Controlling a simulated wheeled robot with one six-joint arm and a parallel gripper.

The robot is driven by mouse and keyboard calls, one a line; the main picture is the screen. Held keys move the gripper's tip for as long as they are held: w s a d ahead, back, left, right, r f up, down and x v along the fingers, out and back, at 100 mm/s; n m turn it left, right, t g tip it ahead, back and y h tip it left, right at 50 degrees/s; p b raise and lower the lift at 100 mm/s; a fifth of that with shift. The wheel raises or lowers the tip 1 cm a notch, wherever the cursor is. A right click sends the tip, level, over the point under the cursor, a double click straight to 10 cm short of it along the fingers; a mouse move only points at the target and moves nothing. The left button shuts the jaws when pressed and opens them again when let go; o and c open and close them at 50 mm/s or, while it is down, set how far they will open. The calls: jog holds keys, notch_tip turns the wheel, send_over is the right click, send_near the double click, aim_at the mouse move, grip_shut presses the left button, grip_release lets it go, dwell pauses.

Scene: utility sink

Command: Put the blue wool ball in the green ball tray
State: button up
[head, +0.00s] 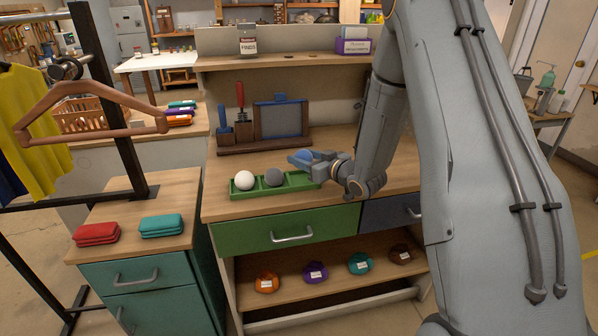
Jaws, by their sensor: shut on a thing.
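The green ball tray (258,192) lies on the wooden worktop and is divided into compartments. A white ball (244,180) sits in its left compartment and a dark grey ball (274,177) in the one beside it. The right compartment looks empty, though my gripper partly covers the view of it. My gripper (300,158) is shut on the blue wool ball (304,155) and holds it above the right end of the tray. The ball is small in view and partly hidden by the fingers.
Behind the tray stands a wooden tool holder (262,144) with a dark framed panel. A green drawer (285,230) is below the worktop. A lower shelf (330,278) holds several coloured round items. A clothes rack with a hanger (85,90) stands at the left.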

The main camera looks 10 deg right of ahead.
aim_at(303, 181)
jog(key=shift+f+p, duration=0.5)
jog(key=shift+f, duration=2.05)
jog(key=shift+f, duration=0.1)
jog(key=o, duration=1)
jog(key=shift+o, duration=0.2)
